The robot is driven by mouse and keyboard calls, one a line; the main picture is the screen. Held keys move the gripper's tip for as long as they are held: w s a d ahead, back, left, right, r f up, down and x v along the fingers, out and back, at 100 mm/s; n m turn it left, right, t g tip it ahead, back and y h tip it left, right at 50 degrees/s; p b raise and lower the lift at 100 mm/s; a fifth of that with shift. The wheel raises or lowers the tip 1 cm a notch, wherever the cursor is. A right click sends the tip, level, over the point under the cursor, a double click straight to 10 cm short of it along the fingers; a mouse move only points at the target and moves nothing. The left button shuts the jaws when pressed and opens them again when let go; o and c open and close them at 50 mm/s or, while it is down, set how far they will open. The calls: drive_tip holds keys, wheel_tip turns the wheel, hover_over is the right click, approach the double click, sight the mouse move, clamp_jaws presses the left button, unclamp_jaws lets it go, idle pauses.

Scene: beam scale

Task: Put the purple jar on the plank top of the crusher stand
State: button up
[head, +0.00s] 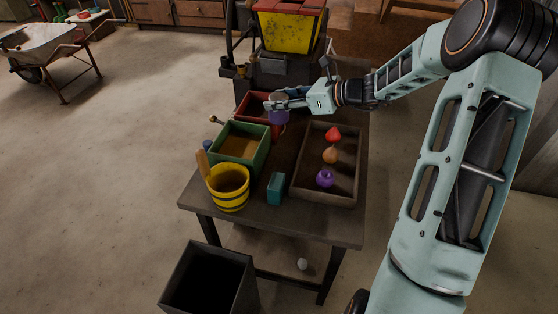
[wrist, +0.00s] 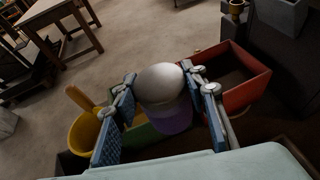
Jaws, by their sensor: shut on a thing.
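My gripper (head: 272,105) is shut on the purple jar (head: 279,117), held above the table near the red bin (head: 250,106). In the wrist view the jar (wrist: 172,118) has a pale rounded top and a purple body between the two blue-padded fingers (wrist: 160,82). Behind the table stands a dark machine (head: 284,68) with a yellow and red hopper (head: 288,30), which looks like the crusher and its stand. A plank top cannot be clearly made out.
The table (head: 300,222) holds a green bin (head: 262,160), a yellow bucket (head: 229,196), a teal box (head: 276,188) and a wooden tray (head: 345,192) with red, orange and purple items. A dark open bin (head: 240,275) stands in front. Small brass items sit at the machine's left.

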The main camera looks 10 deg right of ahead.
wheel_tip(320, 180, down, 17)
drive_tip(key=shift+f+b, duration=0.2)
drive_tip(key=shift+b, duration=0.95)
clamp_jaws()
drive_tip(key=o, duration=0.9)
unclamp_jaws()
drive_tip(key=shift+f, duration=0.15)
drive_tip(key=o, duration=0.5)
drive_tip(key=shift+c, duration=0.2)
drive_tip(key=shift+d+r, duration=0.1)
drive_tip(key=shift+r, duration=0.15)
drive_tip(key=p+v, duration=0.1)
drive_tip(key=v, duration=1.1)
drive_tip(key=shift+f, duration=0.2)
